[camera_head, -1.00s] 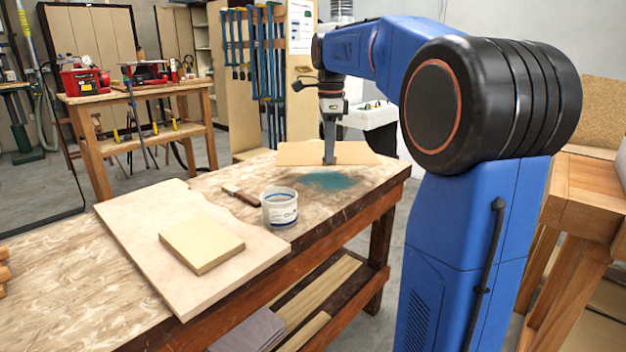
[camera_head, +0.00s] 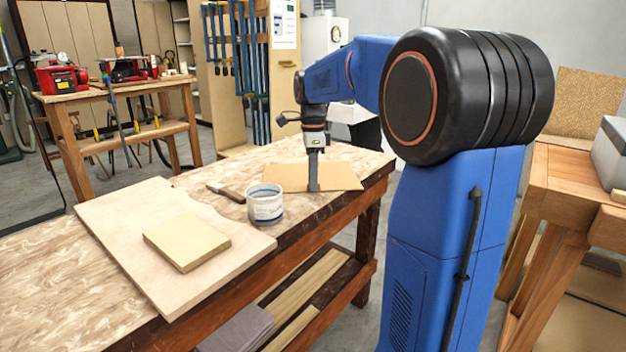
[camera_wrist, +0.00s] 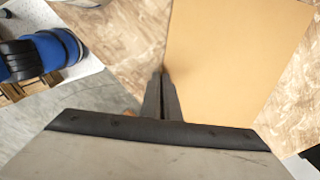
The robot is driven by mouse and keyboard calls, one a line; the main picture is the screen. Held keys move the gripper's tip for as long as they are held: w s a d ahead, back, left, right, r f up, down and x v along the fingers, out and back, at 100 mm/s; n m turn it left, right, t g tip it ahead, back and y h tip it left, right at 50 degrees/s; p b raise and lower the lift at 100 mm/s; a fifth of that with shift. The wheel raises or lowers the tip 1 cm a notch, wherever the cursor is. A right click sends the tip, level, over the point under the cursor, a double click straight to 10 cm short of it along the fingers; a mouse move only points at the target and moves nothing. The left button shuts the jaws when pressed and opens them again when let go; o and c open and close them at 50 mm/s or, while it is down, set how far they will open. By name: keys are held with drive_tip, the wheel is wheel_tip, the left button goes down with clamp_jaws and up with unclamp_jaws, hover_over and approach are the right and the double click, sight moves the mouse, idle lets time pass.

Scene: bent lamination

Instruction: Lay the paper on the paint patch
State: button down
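The paper (camera_head: 287,177) is a flat tan sheet near the far right end of the workbench. In the wrist view the paper (camera_wrist: 235,55) spreads out beyond the fingers. My gripper (camera_head: 314,187) is at the paper's near edge, its fingers pointing down. In the wrist view its fingers (camera_wrist: 162,78) are close together at that edge, pinching it. The teal paint patch does not show in either current view; the paper lies over where it was, as far as I can tell.
A pale board (camera_head: 120,221) with a small wood block (camera_head: 187,242) lies further left on the workbench (camera_head: 62,290). A second bench (camera_head: 165,84) with red tools is behind.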

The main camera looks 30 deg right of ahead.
drive_tip(key=c, duration=2)
unclamp_jaws()
drive_tip(key=shift+f, duration=0.1)
wheel_tip(320, 180, up, 12)
drive_tip(key=shift+r, duration=0.15)
drive_tip(key=s+a+f+n+t, duration=0.1)
drive_tip(key=s+a+f+n, duration=0.3)
drive_tip(key=s+f+n, duration=0.3)
drive_tip(key=s+a+f+n+t, duration=0.2)
drive_tip(key=s+a+f+n, duration=0.3)
drive_tip(key=s, duration=0.8)
drive_tip(key=s+a+f+n+t, duration=0.1)
drive_tip(key=s+a+f+n, duration=0.4)
drive_tip(key=s+f+n, duration=0.4)
drive_tip(key=shift+s+f+n+t, duration=0.4)
drive_tip(key=shift+f+n, duration=0.4)
drive_tip(key=shift+n, duration=0.2)
